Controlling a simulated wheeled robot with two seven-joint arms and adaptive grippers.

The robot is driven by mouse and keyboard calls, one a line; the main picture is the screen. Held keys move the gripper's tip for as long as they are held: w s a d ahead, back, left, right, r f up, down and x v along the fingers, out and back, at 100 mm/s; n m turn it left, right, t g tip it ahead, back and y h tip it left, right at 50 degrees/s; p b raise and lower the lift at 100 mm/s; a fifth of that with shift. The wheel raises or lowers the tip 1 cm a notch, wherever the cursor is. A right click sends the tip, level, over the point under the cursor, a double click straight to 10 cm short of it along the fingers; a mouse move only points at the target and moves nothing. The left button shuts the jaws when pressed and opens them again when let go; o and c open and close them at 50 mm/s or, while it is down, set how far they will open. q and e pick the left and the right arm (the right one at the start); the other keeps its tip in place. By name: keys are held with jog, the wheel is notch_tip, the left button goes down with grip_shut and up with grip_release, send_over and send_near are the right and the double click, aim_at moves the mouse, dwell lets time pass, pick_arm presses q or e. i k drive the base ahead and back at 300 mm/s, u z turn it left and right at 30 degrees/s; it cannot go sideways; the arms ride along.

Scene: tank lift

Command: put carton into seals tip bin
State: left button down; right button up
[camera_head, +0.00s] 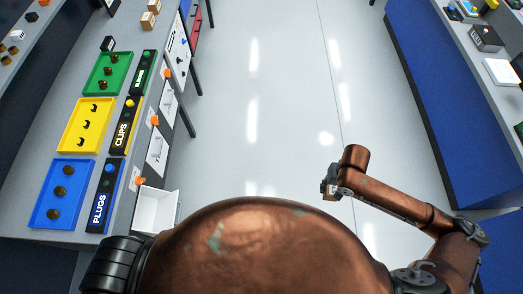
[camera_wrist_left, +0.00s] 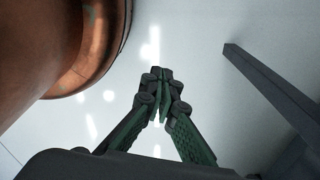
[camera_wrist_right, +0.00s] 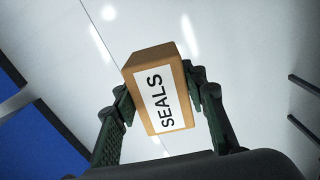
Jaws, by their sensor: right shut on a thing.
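My right gripper (camera_wrist_right: 165,100) is shut on a small brown carton (camera_wrist_right: 160,88) with a white label reading SEALS. In the head view the right gripper (camera_head: 330,190) holds the carton (camera_head: 328,192) over open floor, far right of the bench. White bins hang along the bench's right side: a front one (camera_head: 156,210) by PLUGS, a middle one (camera_head: 157,150) by CLIPS, and a far one (camera_head: 168,103) by the green tray, whose label is too small to read. My left gripper (camera_wrist_left: 160,75) is shut and empty above the floor; it is hidden in the head view.
The left bench (camera_head: 20,165) carries a blue tray (camera_head: 42,212), a yellow tray (camera_head: 66,140) and a green tray (camera_head: 95,85) with small dark parts. Orange pieces (camera_head: 154,120) stick out along its edge. A blue-sided bench (camera_head: 420,80) stands right. The floor between is clear.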

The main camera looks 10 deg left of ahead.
aim_at(155, 214)
jog(key=k, duration=0.5)
jog(key=u, duration=2.5)
jog(key=i, duration=0.5)
